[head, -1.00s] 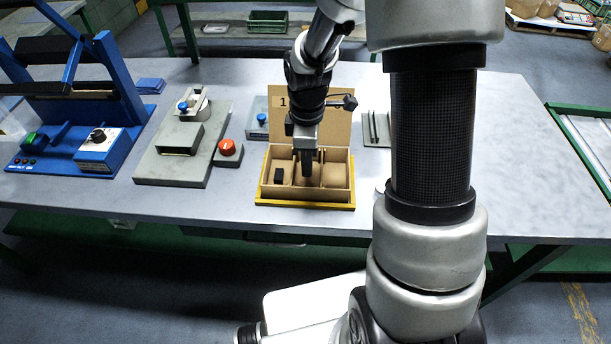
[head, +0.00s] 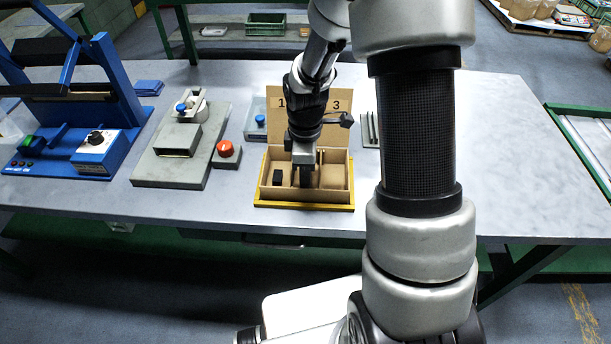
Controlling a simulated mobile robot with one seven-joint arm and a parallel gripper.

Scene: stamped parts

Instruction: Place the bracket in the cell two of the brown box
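The brown box (head: 305,196) stands open on the table, its lid raised at the back with the numbers 1 and 3 showing; my arm hides the middle of the lid. My gripper (head: 305,178) points straight down into the middle cell, with its tips below the box rim. A small black part (head: 278,177) stands in the left cell. The right cell (head: 333,176) looks empty. I cannot make out a bracket apart from the dark fingers, nor whether the fingers are open or shut.
The box sits on a yellow-edged base (head: 262,204). Left of it are a red button (head: 225,148), a grey fixture (head: 170,166) and a blue machine (head: 85,150). A slotted grey holder (head: 370,129) stands right of the lid, partly behind my arm. The table's right side is clear.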

